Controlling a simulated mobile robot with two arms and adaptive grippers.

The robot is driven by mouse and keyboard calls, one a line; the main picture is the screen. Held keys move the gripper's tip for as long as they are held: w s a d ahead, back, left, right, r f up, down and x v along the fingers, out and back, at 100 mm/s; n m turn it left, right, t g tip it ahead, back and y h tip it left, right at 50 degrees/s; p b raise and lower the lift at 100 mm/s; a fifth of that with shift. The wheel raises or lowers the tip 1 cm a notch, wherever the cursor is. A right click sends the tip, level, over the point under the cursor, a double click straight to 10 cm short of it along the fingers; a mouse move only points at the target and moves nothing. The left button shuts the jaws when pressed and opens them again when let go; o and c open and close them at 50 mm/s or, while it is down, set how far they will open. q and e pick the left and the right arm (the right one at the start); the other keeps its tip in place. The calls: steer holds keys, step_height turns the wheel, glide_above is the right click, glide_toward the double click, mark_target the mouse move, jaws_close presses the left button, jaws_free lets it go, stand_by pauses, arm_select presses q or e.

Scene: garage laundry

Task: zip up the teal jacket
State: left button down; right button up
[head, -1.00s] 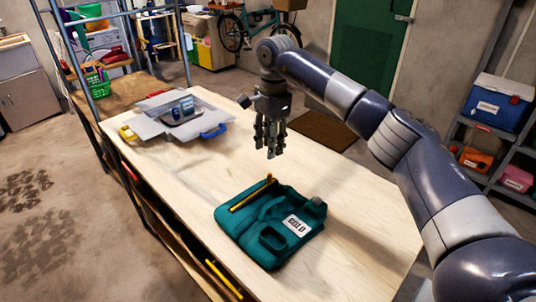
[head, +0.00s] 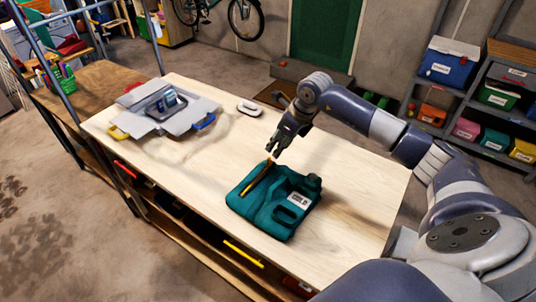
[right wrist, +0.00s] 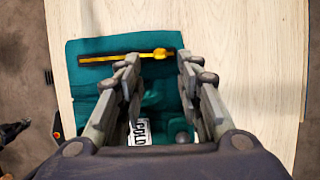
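A teal jacket (head: 262,212) lies folded flat on the workbench, with a white label (head: 298,199) on it. A yellow-orange zip (head: 257,177) runs along its upper-left part. In the right wrist view the zip (right wrist: 115,57) lies on a dark strip, with a bulkier yellow piece (right wrist: 160,53) at its right end. My right gripper (head: 273,153) points down at the far end of the zip. In the right wrist view its fingers (right wrist: 157,62) are apart, with the yellow piece seen between the tips. Contact cannot be told. My left gripper is not in view.
The pale wooden workbench (head: 345,190) is clear right of the jacket. A grey open case (head: 190,108) with blue and yellow parts stands at its far left. A small white object (head: 250,107) lies near the far edge. Shelves with bins (head: 465,130) stand at the right.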

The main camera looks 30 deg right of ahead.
mark_target(270, 158)
steer(key=p+x, duration=0.2)
steer(key=x, duration=0.5)
steer(key=shift+w, duration=0.1)
steer(key=shift+w+f, duration=0.15)
steer(key=shift+f, duration=0.5)
jaws_close()
